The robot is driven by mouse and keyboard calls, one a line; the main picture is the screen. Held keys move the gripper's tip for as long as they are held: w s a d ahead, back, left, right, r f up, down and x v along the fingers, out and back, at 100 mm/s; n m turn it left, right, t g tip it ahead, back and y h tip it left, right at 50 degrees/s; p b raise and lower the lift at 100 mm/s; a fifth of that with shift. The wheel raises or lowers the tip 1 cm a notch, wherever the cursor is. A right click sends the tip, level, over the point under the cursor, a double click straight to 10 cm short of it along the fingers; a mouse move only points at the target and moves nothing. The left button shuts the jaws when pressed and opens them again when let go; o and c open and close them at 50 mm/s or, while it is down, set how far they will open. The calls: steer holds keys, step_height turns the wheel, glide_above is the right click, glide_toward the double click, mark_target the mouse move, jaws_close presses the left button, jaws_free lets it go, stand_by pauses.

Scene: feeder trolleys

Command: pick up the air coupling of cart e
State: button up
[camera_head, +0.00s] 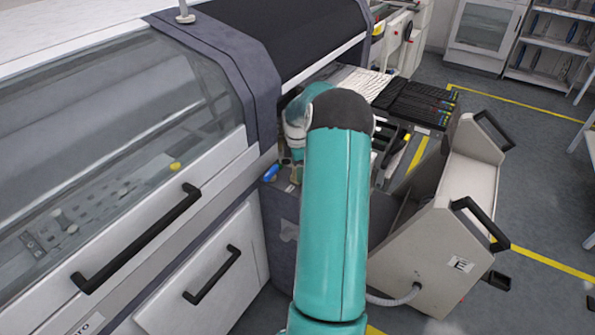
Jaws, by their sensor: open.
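Cart E (425,265) is the pale trolley at the right, with a white label marked E and black handles. A light grey hose (392,301) leaves its lower side and runs left behind my teal arm. The hose's far end is hidden, and I cannot make out an air coupling on it. A small blue piece (272,172) sits at the machine's corner, left of my arm; I cannot tell whether it is a coupling. My arm's far links bend down behind the upper link, and my gripper is hidden there.
The white machine (150,230) with black handles fills the left side. Black feeders (415,103) with coloured ends sit beyond the arm. A shelf rack (550,45) stands at the back right. Grey floor with yellow lines lies open at the right.

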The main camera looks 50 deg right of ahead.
steer(key=shift+c, duration=0.5)
jaws_close()
steer(key=shift+r, duration=0.55)
step_height(320, 180, up, 2)
steer(key=shift+r, duration=0.25)
steer(key=s+a+r, duration=0.9)
steer(key=a+r, duration=0.1)
steer(key=r, duration=0.2)
steer(key=shift+s+r, duration=0.2)
steer(key=shift+s, duration=0.1)
